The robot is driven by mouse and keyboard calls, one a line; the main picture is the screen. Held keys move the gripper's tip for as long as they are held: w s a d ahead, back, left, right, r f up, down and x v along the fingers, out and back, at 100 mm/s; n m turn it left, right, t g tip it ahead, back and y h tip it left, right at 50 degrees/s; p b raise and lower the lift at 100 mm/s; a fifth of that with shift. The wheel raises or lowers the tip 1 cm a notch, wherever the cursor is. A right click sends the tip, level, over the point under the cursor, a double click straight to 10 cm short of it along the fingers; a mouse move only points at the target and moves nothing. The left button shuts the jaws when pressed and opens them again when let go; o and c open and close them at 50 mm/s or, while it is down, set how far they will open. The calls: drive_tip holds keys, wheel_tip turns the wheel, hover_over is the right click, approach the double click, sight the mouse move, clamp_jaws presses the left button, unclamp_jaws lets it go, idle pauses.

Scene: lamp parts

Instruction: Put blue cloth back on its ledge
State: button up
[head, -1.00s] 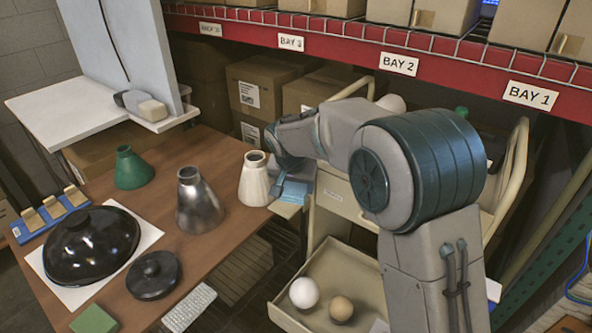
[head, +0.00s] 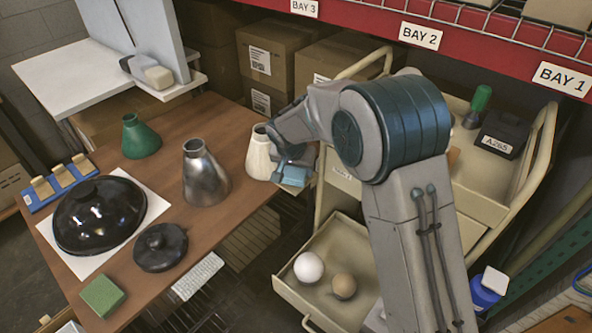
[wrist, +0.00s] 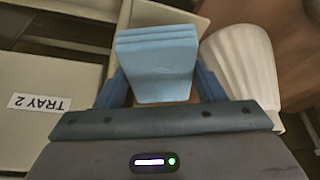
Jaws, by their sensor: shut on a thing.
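The blue cloth (wrist: 157,62) is a folded light-blue stack between the two fingers of my gripper (wrist: 158,88) in the wrist view. My gripper is shut on it. In the head view the cloth (head: 294,175) shows below my gripper (head: 290,165), at the right edge of the brown table (head: 232,222), just right of the cream ribbed shade (head: 260,155). The shade also stands close beside the right finger in the wrist view (wrist: 242,62). I cannot tell whether the cloth touches anything below it. My arm hides part of this area.
A cart (head: 488,205) with an open drawer (head: 318,312) holding a white ball and a tan ball stands right of the table. A metal shade (head: 203,178), green shade (head: 139,138) and black dome (head: 98,218) stand on the table. A white shelf (head: 75,78) is at back left.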

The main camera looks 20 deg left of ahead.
drive_tip(key=shift+f, duration=0.7)
drive_tip(key=shift+f, duration=0.15)
drive_tip(key=o, duration=0.9)
drive_tip(key=shift+r, duration=0.45)
drive_tip(key=v, duration=1.1)
drive_tip(key=shift+s+r, duration=0.15)
drive_tip(key=shift+s, duration=0.05)
